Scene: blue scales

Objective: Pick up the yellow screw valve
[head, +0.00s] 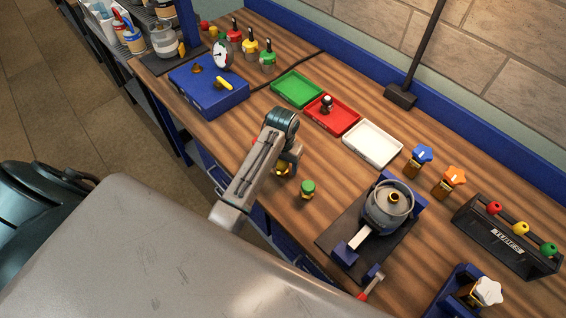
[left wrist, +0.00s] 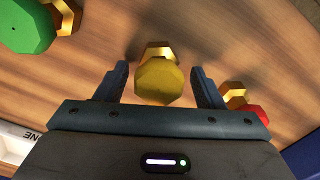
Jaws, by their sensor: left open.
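The yellow screw valve (left wrist: 158,82), with a faceted yellow knob and a brass base, is between the fingers of my left gripper (left wrist: 160,85) in the left wrist view. The fingers are open, with a gap visible on each side of it. In the head view, my left gripper (head: 284,168) is low over the wooden bench, and the yellow valve (head: 282,171) is mostly hidden by it. My right gripper is in neither view.
A green valve (head: 307,188) stands close by; it also shows in the left wrist view (left wrist: 25,25). A red valve (left wrist: 250,115) lies on the other side. Green (head: 297,89), red (head: 340,126) and white (head: 372,144) trays are behind. A clamped grey vessel (head: 388,207) stands to the right.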

